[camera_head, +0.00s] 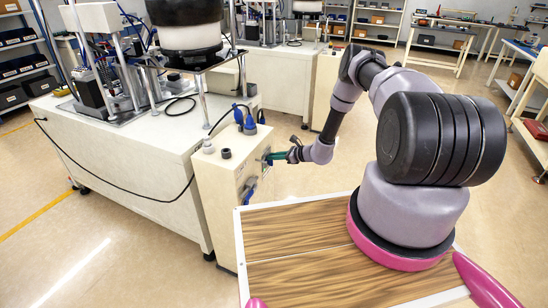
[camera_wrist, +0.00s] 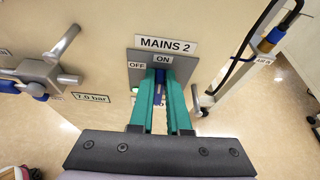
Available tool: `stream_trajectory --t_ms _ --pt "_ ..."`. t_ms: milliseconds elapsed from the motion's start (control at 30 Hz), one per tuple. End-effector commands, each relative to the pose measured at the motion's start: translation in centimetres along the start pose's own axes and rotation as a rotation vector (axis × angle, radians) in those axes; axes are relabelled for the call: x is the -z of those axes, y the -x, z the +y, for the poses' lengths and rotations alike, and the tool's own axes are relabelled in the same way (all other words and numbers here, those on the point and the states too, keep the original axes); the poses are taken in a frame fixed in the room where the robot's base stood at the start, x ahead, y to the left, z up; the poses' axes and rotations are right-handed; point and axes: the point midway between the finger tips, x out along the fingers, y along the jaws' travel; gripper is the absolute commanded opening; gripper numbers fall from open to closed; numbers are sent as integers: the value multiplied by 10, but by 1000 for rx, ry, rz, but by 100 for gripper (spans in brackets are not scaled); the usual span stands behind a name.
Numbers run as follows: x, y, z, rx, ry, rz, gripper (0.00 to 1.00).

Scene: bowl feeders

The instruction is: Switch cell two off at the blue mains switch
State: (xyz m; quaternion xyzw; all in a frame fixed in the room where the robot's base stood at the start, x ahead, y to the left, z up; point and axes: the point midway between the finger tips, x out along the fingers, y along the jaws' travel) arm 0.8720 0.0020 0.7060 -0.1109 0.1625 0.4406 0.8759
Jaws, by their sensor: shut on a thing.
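The blue mains switch (camera_wrist: 160,76) sits on a grey plate under a label reading MAINS 2 (camera_wrist: 166,44). Its blue handle lies below the ON mark (camera_wrist: 162,59), and the OFF mark is to its left. My gripper (camera_wrist: 161,78) has its green fingers on both sides of the blue handle and is shut on it. The fingers hide much of the handle. In the camera_head view my gripper (camera_head: 272,157) is at the side panel of the white cabinet (camera_head: 218,195), where the switch is mostly hidden.
A valve with a metal lever (camera_wrist: 63,42) and a 7.0 bar label (camera_wrist: 91,97) is left of the switch. A blue connector (camera_wrist: 268,40) with hoses is at the right. Blue plugs (camera_head: 249,122) stand on the cabinet top. Open floor lies right of the cabinet.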

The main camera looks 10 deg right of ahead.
Motion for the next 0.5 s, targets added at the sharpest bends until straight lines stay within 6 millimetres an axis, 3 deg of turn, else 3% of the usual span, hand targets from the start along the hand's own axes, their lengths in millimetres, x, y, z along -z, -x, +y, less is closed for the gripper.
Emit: stream_trajectory --t_ms 500 --pt "2 -2 14 155 373 0 0"
